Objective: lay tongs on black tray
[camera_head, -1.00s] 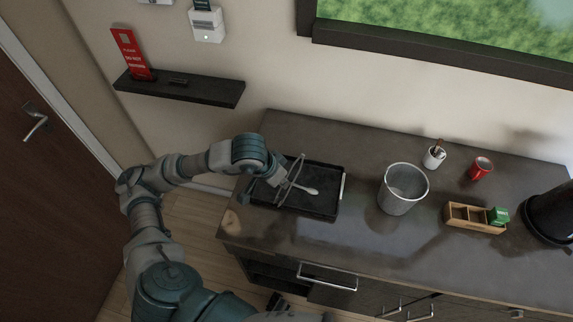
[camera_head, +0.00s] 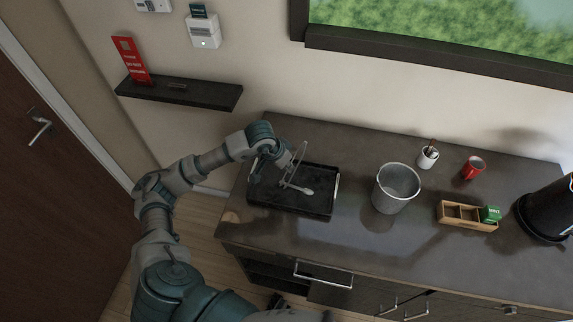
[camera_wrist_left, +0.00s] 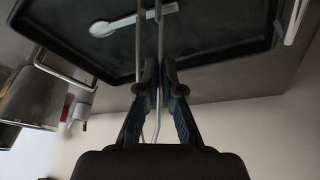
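The black tray (camera_head: 262,205) lies at the left end of the counter and also fills the top of the left wrist view (camera_wrist_left: 215,45). My left gripper (camera_head: 284,161) is above the tray's back part. In the left wrist view its fingers (camera_wrist_left: 158,75) are closed together on the thin metal tongs (camera_wrist_left: 161,40). The tongs (camera_head: 298,160) stand steeply tilted over the tray in the head view; I cannot tell whether they touch it. A pale spoon-shaped utensil (camera_head: 302,190) shows at the tray, crossed by the tongs' rods in the wrist view (camera_wrist_left: 104,28). My right gripper is not in view.
A grey bucket (camera_head: 394,190) stands right of the tray. Further right are a white cup (camera_head: 428,157), a red cup (camera_head: 473,168), a wooden organiser (camera_head: 463,215) and a black vessel (camera_head: 548,212). A dark wall shelf (camera_head: 190,93) is behind on the left.

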